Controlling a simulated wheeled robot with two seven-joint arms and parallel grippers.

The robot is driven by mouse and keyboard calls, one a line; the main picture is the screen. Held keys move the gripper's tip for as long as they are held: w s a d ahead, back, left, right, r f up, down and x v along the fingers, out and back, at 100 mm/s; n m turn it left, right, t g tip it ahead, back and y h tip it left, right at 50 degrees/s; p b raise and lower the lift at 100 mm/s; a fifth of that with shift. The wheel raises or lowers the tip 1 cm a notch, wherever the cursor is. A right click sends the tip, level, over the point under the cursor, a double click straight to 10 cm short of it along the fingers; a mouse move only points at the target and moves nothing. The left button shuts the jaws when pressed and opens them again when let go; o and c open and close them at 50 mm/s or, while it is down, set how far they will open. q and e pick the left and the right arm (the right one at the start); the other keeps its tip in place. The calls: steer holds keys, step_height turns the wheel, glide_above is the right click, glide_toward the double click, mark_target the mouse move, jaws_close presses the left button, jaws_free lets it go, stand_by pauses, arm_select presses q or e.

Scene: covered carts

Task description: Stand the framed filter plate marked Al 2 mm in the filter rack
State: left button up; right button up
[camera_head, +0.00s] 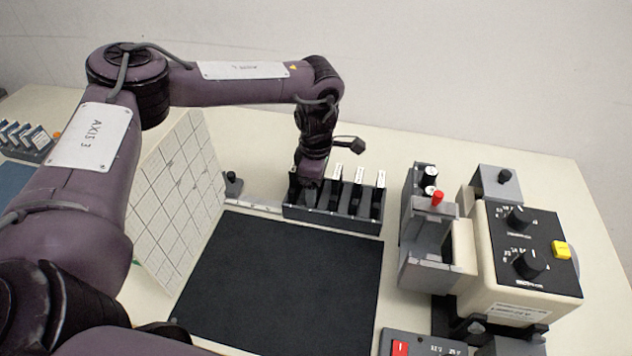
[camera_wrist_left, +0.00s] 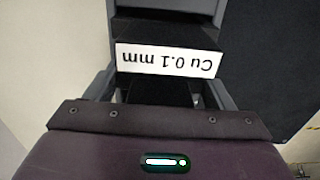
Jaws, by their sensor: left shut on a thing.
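The dark filter rack (camera_head: 335,216) stands behind the black mat. My left gripper (camera_head: 309,186) points down at the rack's left end and is shut on a framed filter plate, mostly hidden by the fingers. I cannot read that plate's marking, nor tell whether it is seated in the slot. Three plates with white labels stand upright to its right, the nearest (camera_head: 336,173) beside the gripper. In the left wrist view a label reading Cu 0.1 mm (camera_wrist_left: 168,60) shows upside down just past the fingers. My right gripper is out of view.
A gridded white panel (camera_head: 178,195) stands left of the mat (camera_head: 285,280). A grey and cream device (camera_head: 520,255) with knobs stands to the right. Another holder (camera_head: 28,150) with several labelled plates is at far left. The mat is bare.

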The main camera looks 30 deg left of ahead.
arm_select(q)
steer(key=o, duration=1.1)
steer(key=shift+r, duration=0.2)
steer(key=shift+w+r, duration=0.1)
steer(key=shift+r, duration=0.15)
step_height(320, 180, up, 5)
steer(key=shift+f+b, duration=0.1)
steer(key=shift+b, duration=0.55)
step_height(320, 180, up, 5)
steer(key=shift+r+p, duration=0.1)
steer(key=shift+p, duration=0.25)
steer(key=shift+r, duration=0.7)
steer(key=shift+r, duration=0.1)
